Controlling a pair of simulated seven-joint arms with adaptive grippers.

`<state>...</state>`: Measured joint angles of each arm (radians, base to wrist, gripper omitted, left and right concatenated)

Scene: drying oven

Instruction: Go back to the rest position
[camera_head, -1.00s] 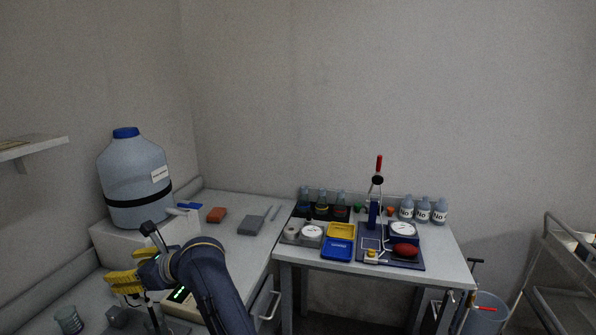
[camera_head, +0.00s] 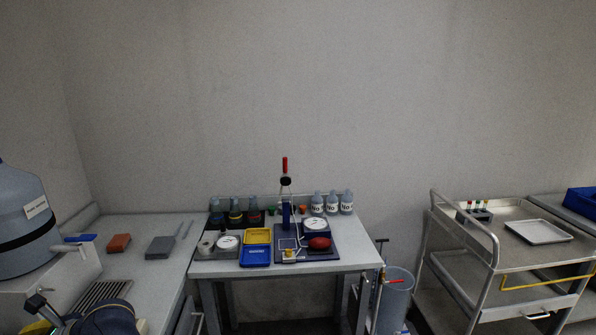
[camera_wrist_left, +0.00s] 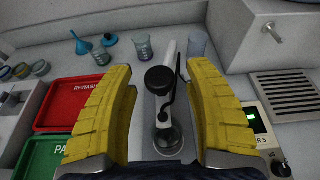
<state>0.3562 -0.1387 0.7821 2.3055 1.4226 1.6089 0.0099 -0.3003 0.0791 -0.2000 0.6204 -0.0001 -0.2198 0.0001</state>
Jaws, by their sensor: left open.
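My left gripper (camera_wrist_left: 165,85) shows in the left wrist view as two yellow ribbed fingers, wide apart with nothing held between them. Beyond the gap is a grey instrument with a round black knob (camera_wrist_left: 158,79); I cannot tell how far below the fingers it is. In the head view only part of my left arm (camera_head: 105,318) shows at the bottom left, and its fingertips are not clearly seen. My right gripper is in neither view.
In the wrist view, a red tray (camera_wrist_left: 73,102), a green tray (camera_wrist_left: 38,157), a beaker (camera_wrist_left: 143,45) and a scale display (camera_wrist_left: 252,117) surround the gripper. The head view shows a crowded side table (camera_head: 215,268), a large bottle (camera_head: 22,225) and a steel trolley (camera_head: 480,262).

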